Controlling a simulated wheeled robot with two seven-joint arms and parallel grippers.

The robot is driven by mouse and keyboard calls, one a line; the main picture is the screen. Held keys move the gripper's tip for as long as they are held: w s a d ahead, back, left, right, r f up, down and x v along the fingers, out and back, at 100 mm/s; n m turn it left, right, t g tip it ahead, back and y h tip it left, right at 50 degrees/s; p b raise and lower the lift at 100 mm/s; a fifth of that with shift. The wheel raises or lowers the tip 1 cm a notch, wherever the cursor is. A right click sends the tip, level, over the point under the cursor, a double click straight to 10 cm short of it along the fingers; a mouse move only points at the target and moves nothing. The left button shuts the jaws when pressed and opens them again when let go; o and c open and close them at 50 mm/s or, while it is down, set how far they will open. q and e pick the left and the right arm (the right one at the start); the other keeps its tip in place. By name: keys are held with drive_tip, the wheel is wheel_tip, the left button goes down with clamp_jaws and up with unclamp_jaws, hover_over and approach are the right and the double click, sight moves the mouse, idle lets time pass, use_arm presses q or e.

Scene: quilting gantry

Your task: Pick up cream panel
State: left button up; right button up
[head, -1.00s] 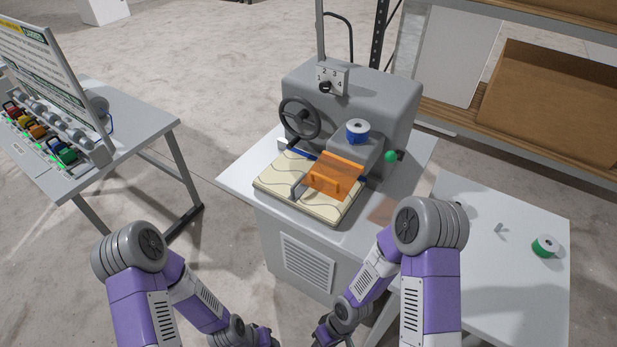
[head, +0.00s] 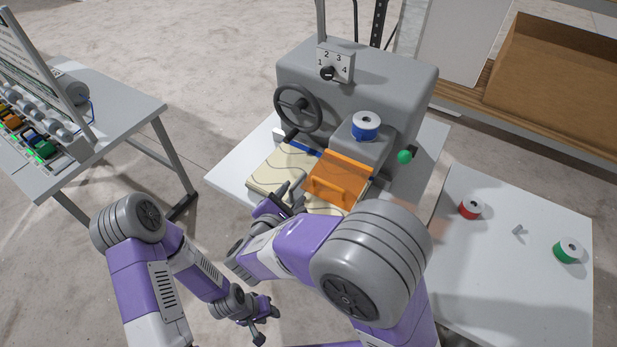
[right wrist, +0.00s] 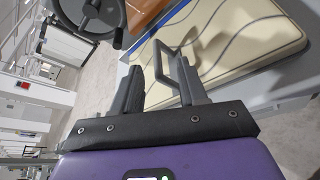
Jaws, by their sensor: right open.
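The cream panel (head: 268,172) lies on the sewing machine's bed, with wavy dark stitch lines and a blue edge. It also fills the upper right of the right wrist view (right wrist: 245,45). My right gripper (head: 284,194) is at its near left part, open. In the right wrist view its two spread fingers (right wrist: 158,80) stand on either side of the panel's grey loop handle (right wrist: 172,62), without visibly closing on it. My arm hides the panel's near edge in the head view. My left gripper (head: 268,322) hangs low in front of the machine, open and empty.
The grey machine (head: 365,82) has a handwheel (head: 299,108), a numbered dial (head: 328,72), a blue spool (head: 366,125) and an orange guard (head: 338,180) over the panel. Red (head: 470,209) and green (head: 568,250) spools stand on the right table (head: 500,285). A control table (head: 125,108) is left.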

sight(297, 184)
drive_tip(key=x, duration=0.6)
drive_tip(key=shift+a, duration=0.25)
clamp_jaws()
